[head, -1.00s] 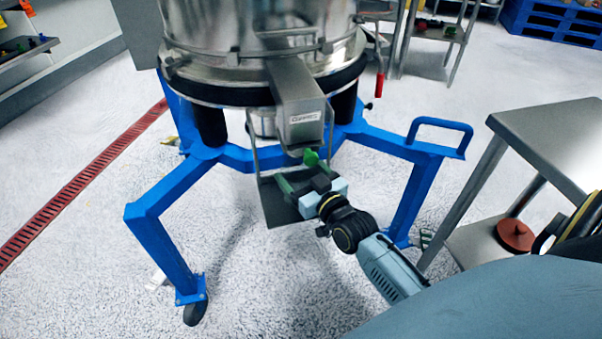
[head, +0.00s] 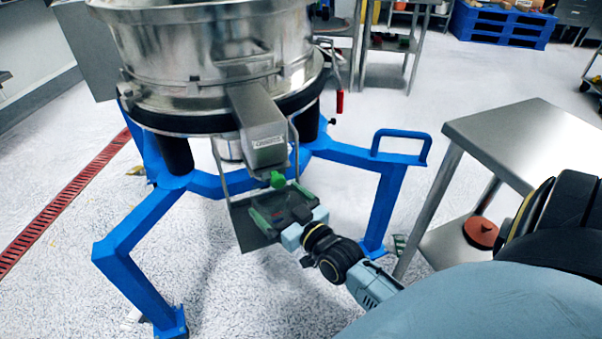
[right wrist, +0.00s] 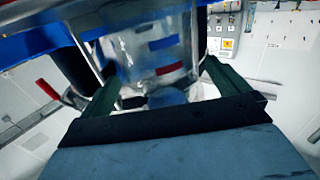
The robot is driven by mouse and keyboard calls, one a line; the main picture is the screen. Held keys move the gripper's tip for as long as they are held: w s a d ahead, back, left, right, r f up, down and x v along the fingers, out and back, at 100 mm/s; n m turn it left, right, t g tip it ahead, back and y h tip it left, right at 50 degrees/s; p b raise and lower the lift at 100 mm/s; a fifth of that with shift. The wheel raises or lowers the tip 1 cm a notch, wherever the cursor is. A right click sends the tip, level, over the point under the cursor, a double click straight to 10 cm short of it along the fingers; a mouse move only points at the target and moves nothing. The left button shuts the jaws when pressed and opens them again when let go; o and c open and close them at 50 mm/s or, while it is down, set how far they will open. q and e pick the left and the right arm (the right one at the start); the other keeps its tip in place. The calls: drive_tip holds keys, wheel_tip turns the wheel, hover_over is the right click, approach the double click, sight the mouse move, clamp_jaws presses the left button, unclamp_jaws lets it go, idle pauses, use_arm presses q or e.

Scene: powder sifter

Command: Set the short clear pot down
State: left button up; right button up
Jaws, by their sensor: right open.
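My right gripper (head: 282,204) is open over the dark hanging shelf (head: 247,230) under the sifter's spout. Its two green fingers stand wide apart; they also show in the right wrist view (right wrist: 160,88). Between and beyond them there, a see-through shape with blue and red patches (right wrist: 158,50) appears to be the short clear pot. In the head view the pot is too clear and small to make out, so I cannot tell whether it touches the shelf. A green knob-like part (head: 277,180) shows just below the spout (head: 262,138). My left gripper is out of view.
The steel sifter (head: 200,60) stands on a blue frame (head: 135,222), with a leg and a looped handle (head: 402,140) beside my right arm. A steel table (head: 530,140) is at the right, with a reddish-brown lid (head: 481,232) on its lower shelf. Rods flank the hanging shelf.

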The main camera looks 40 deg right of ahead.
drive_tip(key=s, duration=0.3)
drive_tip(key=shift+p, duration=0.35)
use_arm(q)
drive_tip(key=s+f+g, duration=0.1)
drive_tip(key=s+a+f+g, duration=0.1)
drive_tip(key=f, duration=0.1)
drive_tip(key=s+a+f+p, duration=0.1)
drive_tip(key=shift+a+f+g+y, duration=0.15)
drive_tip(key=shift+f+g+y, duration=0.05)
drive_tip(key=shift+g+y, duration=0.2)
use_arm(e)
drive_tip(key=s+a+f+g, duration=0.3)
drive_tip(key=s+g, duration=0.4)
drive_tip(key=s, duration=0.2)
drive_tip(key=s+a+f+n+g, duration=0.1)
drive_tip(key=s+a+f+g, duration=0.2)
drive_tip(key=s+g, duration=0.4)
drive_tip(key=s+f, duration=0.1)
drive_tip(key=s, duration=0.1)
drive_tip(key=shift+s+a+f+n+g, duration=0.2)
drive_tip(key=shift+s+a+n+g, duration=0.1)
drive_tip(key=shift+a, duration=0.05)
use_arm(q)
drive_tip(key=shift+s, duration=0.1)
